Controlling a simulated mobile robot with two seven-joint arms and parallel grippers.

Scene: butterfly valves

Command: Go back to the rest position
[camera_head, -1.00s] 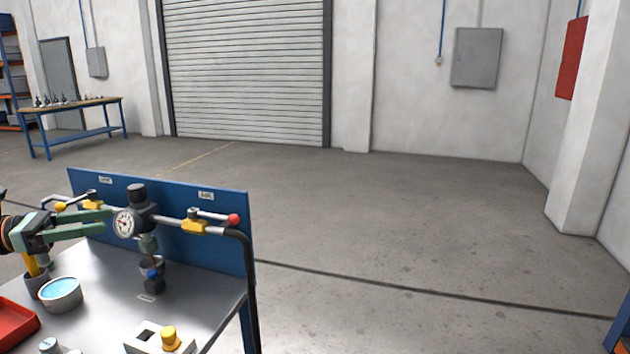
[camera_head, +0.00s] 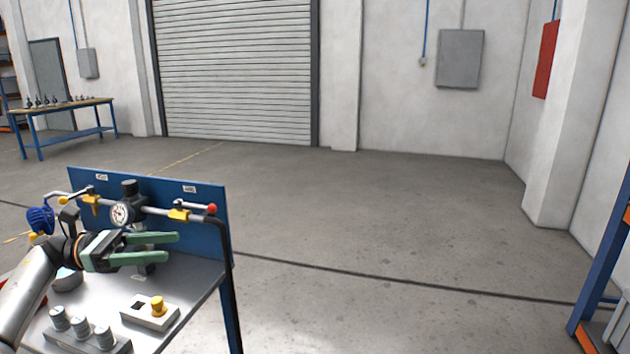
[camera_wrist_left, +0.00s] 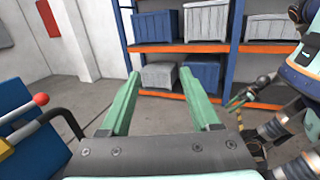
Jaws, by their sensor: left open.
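My left gripper (camera_head: 178,247) is open, with nothing between its green fingers. In the head view it is over the metal workbench (camera_head: 205,283), in front of the pipe and pressure gauge (camera_head: 122,213). In the left wrist view its two fingers (camera_wrist_left: 160,85) are spread apart, with floor and shelving beyond. A small green-fingered gripper (camera_wrist_left: 240,99), my right one, shows at the right of the wrist view beside my body. It is too small to tell whether it is open or shut.
The bench has a blue back panel (camera_head: 205,218), a yellow valve with a red-tipped lever (camera_head: 180,214), a white block with a yellow knob (camera_head: 150,311) and several grey cylinders (camera_head: 82,333). Shelving with bins (camera_wrist_left: 209,18) stands beyond the wrist camera. Floor right of the bench is clear.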

